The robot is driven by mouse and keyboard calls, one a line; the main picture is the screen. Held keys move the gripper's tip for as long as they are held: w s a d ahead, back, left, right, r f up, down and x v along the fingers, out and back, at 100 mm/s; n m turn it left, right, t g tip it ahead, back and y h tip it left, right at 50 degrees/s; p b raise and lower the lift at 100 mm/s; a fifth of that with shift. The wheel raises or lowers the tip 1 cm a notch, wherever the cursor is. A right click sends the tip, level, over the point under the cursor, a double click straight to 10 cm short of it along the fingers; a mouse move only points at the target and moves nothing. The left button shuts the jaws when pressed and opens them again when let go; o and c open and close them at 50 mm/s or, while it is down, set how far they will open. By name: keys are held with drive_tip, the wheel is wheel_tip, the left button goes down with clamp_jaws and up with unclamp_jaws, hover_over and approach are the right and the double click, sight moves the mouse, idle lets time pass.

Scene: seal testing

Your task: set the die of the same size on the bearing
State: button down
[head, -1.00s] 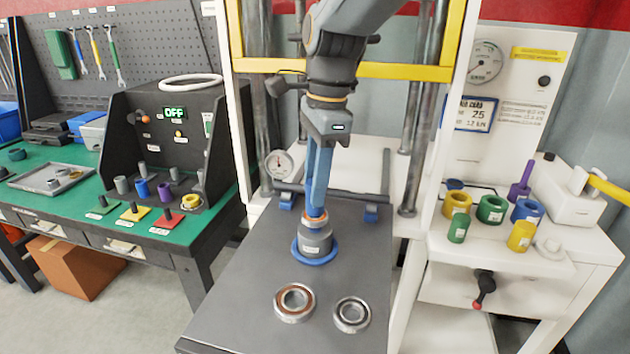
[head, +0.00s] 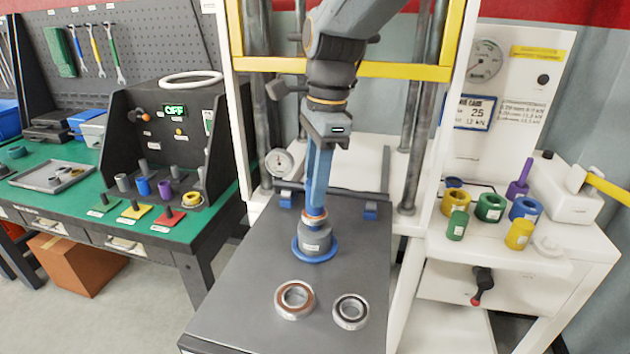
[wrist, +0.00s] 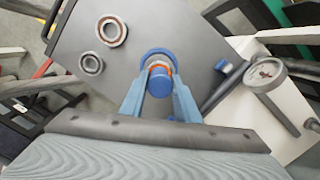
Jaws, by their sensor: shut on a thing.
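My gripper (head: 316,212) points down over the dark press table (head: 225,315), fingers shut on a blue round piece (wrist: 158,82) with an orange band. In the head view the fingertips meet at the top of a grey labelled cylinder (head: 314,241), which stands upright on a blue disc (head: 302,254). The disc also shows in the wrist view (wrist: 157,53). I cannot tell whether the held piece and the cylinder are one part. Two bearings lie flat nearer the front: a brown-faced one (head: 279,300) and a smaller dark-faced one (head: 337,312).
The right shelf holds yellow (head: 519,236), green (head: 457,226) and blue (head: 537,208) dies. A sign (head: 476,113) reads 25. Press columns and a yellow crossbar (head: 400,71) frame the arm. The green bench (head: 90,219) at left holds coloured pieces. The table's front left is clear.

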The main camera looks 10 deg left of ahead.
drive_tip(key=c, duration=1.7)
unclamp_jaws()
drive_tip(key=shift+o, duration=0.2)
drive_tip(key=o, duration=0.6)
drive_tip(key=shift+c, duration=0.2)
drive_tip(key=shift+f, duration=0.1)
wheel_tip(320, 180, up, 10)
drive_tip(key=p, duration=1.1)
drive_tip(key=shift+f, duration=0.25)
